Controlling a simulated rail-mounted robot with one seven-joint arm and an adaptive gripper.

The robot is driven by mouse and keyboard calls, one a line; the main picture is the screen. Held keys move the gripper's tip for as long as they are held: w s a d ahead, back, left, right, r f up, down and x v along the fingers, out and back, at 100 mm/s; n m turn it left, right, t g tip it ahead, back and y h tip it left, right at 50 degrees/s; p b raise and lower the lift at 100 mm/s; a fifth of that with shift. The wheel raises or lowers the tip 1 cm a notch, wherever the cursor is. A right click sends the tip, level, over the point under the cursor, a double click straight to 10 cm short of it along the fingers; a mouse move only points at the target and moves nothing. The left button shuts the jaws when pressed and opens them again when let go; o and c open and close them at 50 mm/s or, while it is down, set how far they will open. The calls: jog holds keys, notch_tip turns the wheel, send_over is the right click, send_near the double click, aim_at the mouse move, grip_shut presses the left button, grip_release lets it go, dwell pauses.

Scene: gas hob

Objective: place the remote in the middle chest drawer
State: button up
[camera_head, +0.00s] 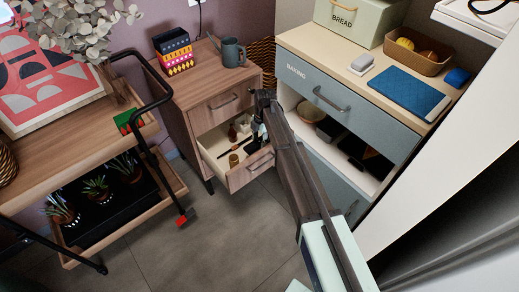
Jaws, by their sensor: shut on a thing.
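The wooden chest (185,108) stands at the centre back, its drawer under the top one (250,174) pulled open. Several small things lie inside the drawer. My gripper (258,134) is over the right part of the open drawer, small and partly hidden by my own arm. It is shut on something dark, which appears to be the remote. A dark, long, thin shape (235,147) shows beside the gripper at the drawer; I cannot tell whether it is the remote or a thing lying in the drawer. The top drawer (222,103) is shut.
The blue-grey cabinet (345,108), with an open shelf, stands close on the right. A wooden trolley (62,178) with a black handle is on the left. The grey floor (205,235) between is clear.

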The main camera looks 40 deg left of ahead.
jog(key=shift+f, duration=3.15)
jog(key=shift+f, duration=0.15)
jog(key=o, duration=1.2)
jog(key=shift+c, duration=0.2)
jog(key=r, duration=0.4)
jog(key=w+r, duration=0.1)
jog(key=r, duration=0.7)
jog(key=shift+w+d+r, duration=0.15)
jog(key=shift+w+d, duration=0.05)
jog(key=shift+w, duration=0.05)
